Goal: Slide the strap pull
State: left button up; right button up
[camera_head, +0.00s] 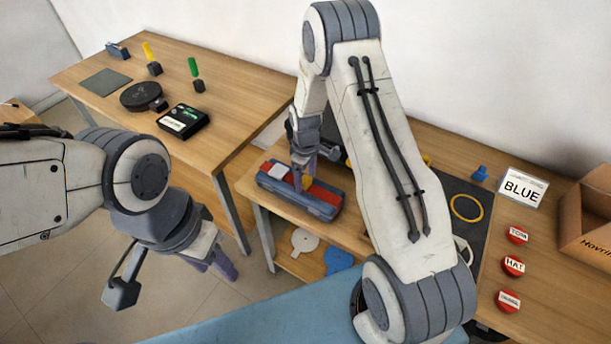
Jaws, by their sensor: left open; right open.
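A blue-grey case (325,210) with a red strip (325,196) along its top lies near the left end of the right table. A small orange piece (306,182) shows on the strip, between or just behind my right gripper's fingers; I take it for the strap pull. My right gripper (303,183) points down over the case and is open. Its fingers partly hide the strip, and I cannot tell whether they touch the orange piece. My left gripper (218,272) is open and empty, hanging over the floor left of the right table.
The right table holds a dark mat with a yellow ring (467,207), a "BLUE" sign (522,187), several red labelled buttons (513,266) and a cardboard box (592,222). The left table holds a black device (183,121) and a round dark disc (141,95). My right arm hides the right table's middle.

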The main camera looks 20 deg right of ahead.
grip_shut()
dwell(1.4)
